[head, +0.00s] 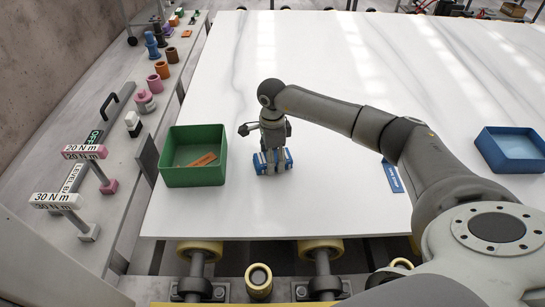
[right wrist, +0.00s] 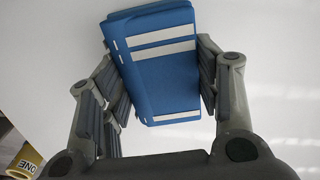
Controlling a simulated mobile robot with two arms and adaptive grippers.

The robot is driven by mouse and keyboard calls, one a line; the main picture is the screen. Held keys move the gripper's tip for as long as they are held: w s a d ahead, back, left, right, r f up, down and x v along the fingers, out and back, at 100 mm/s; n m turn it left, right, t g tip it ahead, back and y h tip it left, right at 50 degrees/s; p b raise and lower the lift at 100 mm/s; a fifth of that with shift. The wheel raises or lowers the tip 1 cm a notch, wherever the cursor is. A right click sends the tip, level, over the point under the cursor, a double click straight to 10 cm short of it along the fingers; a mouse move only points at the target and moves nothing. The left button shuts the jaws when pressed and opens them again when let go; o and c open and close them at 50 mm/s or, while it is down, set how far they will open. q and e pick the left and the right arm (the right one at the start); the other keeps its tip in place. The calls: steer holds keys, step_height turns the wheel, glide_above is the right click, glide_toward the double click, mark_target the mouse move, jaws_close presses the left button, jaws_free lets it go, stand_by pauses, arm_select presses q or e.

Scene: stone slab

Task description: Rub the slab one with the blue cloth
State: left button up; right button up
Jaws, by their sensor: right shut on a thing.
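The white, grey-veined stone slab (head: 330,60) fills the middle of the head view. The blue cloth (head: 288,160), a folded pad with white stripes, is at the slab's front left part, right of the green bin. My right gripper (head: 272,152) is above it and shut on it. In the right wrist view the cloth (right wrist: 160,65) sits between the fingers (right wrist: 162,85), with the white slab behind it. I cannot tell whether the cloth touches the slab. My left gripper is not in view.
A green bin (head: 194,178) with an orange piece in it stands left on the slab. A blue tray (head: 490,150) stands at the right. A blue label (head: 392,178) lies near my right arm. A side bench (head: 120,165) carries tools. The slab's back middle is clear.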

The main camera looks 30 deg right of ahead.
steer(key=r, duration=0.1)
steer(key=r+p, duration=0.1)
steer(key=r, duration=0.2)
steer(key=shift+s+d+r+p, duration=0.2)
steer(key=shift+d+r+p, duration=0.1)
steer(key=shift+r+p, duration=0.1)
steer(key=shift+w+a+r+p, duration=0.1)
steer(key=shift+r+p, duration=0.35)
steer(key=shift+r, duration=0.2)
steer(key=shift+r+p, duration=0.45)
steer(key=shift+r, duration=0.4)
